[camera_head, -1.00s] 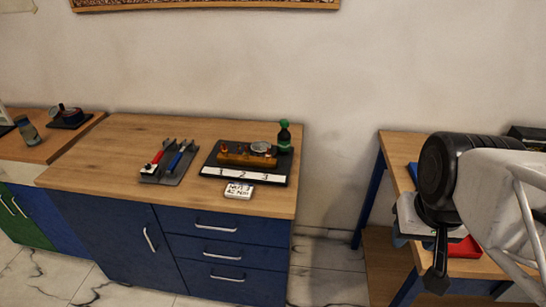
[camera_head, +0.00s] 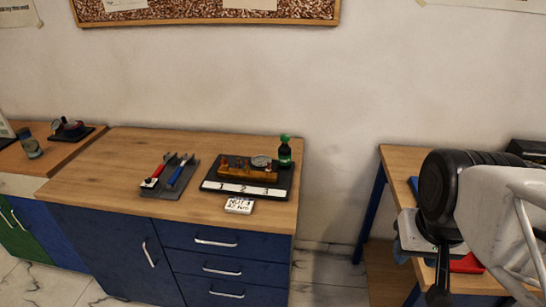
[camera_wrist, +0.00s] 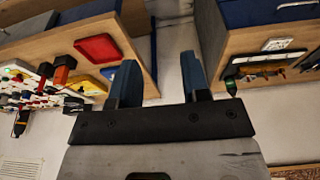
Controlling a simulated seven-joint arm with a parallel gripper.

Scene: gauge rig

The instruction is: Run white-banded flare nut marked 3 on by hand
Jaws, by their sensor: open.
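The gauge rig (camera_head: 247,170) is a wooden-brown block with copper-coloured fittings and a round gauge (camera_head: 261,161). It stands on a black tray (camera_head: 209,185) whose white front strip (camera_head: 245,188) reads 1, 2, 3. The flare nuts are too small to tell apart, and I cannot make out a white band. A white card (camera_head: 239,205) with handwriting lies in front of the tray. My gripper (camera_wrist: 160,75) shows in the wrist view with its two blue fingers apart and nothing between them. It is well away from the rig, which shows upside down at the right there.
Two wrenches, red (camera_head: 157,171) and blue (camera_head: 180,171), lie on a grey holder left of the rig. A green-capped bottle (camera_head: 285,152) stands behind the tray's right end. A gap separates this cabinet from the right-hand bench (camera_head: 398,163). The cabinet top's left part is clear.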

